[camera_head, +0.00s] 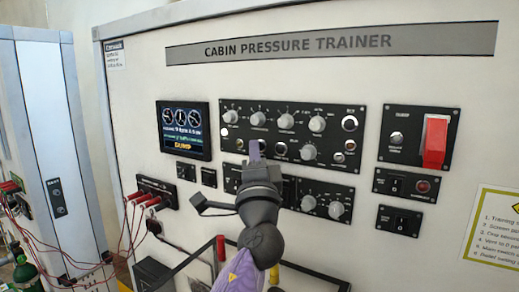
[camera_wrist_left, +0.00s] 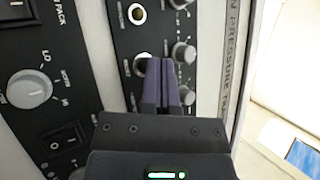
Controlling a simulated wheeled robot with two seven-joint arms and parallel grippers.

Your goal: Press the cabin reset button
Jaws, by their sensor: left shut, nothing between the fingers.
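The trainer's upper control panel (camera_head: 294,135) carries several knobs and a row of small round controls below them. The labels are too small for me to tell which one is the cabin reset button. My left gripper (camera_head: 254,148) is shut and empty, its purple fingertips in front of the lower row, left of the panel's middle. In the left wrist view the closed fingertips (camera_wrist_left: 162,62) overlap the edge of a round control with a pale ring (camera_wrist_left: 140,66). A similar ringed control (camera_wrist_left: 137,14) shows above it. I cannot tell whether the fingertips touch the panel. My right gripper is not in view.
A lit display (camera_head: 184,130) is left of the panel. A red guarded switch (camera_head: 435,141) stands out at the right. Knobs (camera_wrist_left: 183,54) protrude close beside the fingertips. Red plugs (camera_head: 144,199) with hanging cables are at lower left.

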